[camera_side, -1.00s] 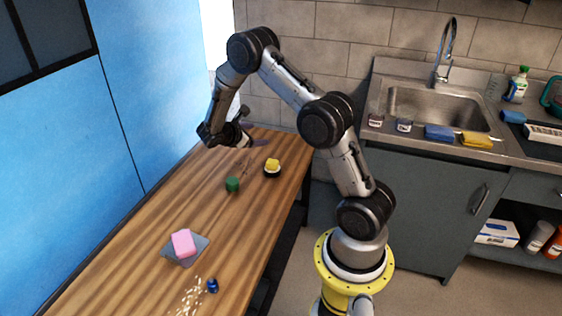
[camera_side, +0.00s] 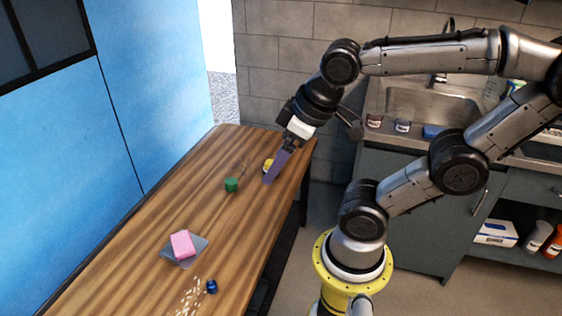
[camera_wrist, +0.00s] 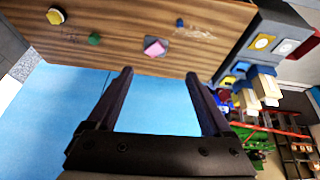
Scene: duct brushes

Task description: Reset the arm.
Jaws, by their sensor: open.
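My gripper (camera_side: 277,166) hangs above the far right part of the wooden table in the side view, its fingers pointing down and to the left. In the wrist view my gripper (camera_wrist: 163,80) shows two purple-grey fingers spread wide with nothing between them, so it is open and empty. In the side view the fingers partly cover a yellow item (camera_side: 267,165); the wrist view shows this yellow item (camera_wrist: 55,16) clear of the fingers.
On the table (camera_side: 150,240) are a green item (camera_side: 232,185), a pink block (camera_side: 181,244) on a grey square (camera_side: 198,250), a small blue item (camera_side: 212,286) and scattered pale bits (camera_side: 190,298). A sink counter (camera_side: 420,110) stands behind at right. A blue wall (camera_side: 150,90) borders the table's left.

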